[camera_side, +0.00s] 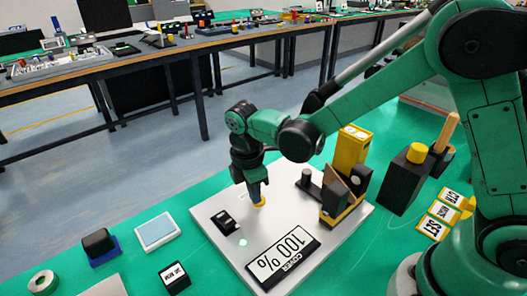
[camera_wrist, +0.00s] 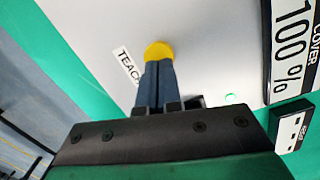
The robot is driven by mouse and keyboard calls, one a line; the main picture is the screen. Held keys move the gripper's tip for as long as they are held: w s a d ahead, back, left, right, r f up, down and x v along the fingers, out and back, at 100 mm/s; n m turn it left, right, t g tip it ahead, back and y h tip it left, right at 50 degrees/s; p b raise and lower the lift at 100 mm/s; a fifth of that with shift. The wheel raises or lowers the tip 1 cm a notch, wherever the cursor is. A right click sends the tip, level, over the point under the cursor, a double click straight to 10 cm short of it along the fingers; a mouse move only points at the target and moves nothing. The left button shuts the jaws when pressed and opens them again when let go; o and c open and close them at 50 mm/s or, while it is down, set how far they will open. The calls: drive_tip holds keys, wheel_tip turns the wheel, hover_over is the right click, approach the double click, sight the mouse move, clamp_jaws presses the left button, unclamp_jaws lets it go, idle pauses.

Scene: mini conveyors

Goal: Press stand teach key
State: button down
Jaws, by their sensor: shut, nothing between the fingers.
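The teach key is a round yellow button (camera_wrist: 159,50) on a pale grey board (camera_side: 208,226). A white label (camera_wrist: 127,66) reading "TEACH" lies beside it in the wrist view. My gripper (camera_side: 260,202) points down at the yellow button (camera_side: 260,203), with its closed dark fingers at the button's edge. In the wrist view the shut fingertips (camera_wrist: 158,62) overlap the button and hide part of it. I cannot tell whether they touch it or press it down.
On the board are a "100 % COVER" display (camera_side: 283,257), a small black block (camera_side: 224,222), a lit green spot (camera_side: 242,242) and a black and yellow fixture (camera_side: 343,192). A black box with a yellow knob (camera_side: 407,178) stands right of the board. Small blocks lie left.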

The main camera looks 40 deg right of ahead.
drive_tip(key=shift+w+a+r, duration=0.2)
drive_tip(key=shift+a+r, duration=0.05)
drive_tip(key=shift+a, duration=0.5)
drive_tip(key=shift+w+a+r, duration=0.2)
drive_tip(key=shift+a+r, duration=0.05)
drive_tip(key=shift+a, duration=0.5)
drive_tip(key=shift+a+r, duration=0.15)
drive_tip(key=shift+r, duration=1.3)
drive_tip(key=shift+a+r, duration=0.1)
drive_tip(key=shift+r, duration=1.3)
drive_tip(key=s+d+r+m+t+y, duration=0.1)
drive_tip(key=s+d+r+m+t, duration=0.3)
drive_tip(key=s+d+m+t, duration=0.3)
drive_tip(key=s+d+m, duration=0.1)
drive_tip(key=d+m, duration=0.3)
drive_tip(key=m, duration=0.4)
drive_tip(key=shift+s+d+r, duration=0.15)
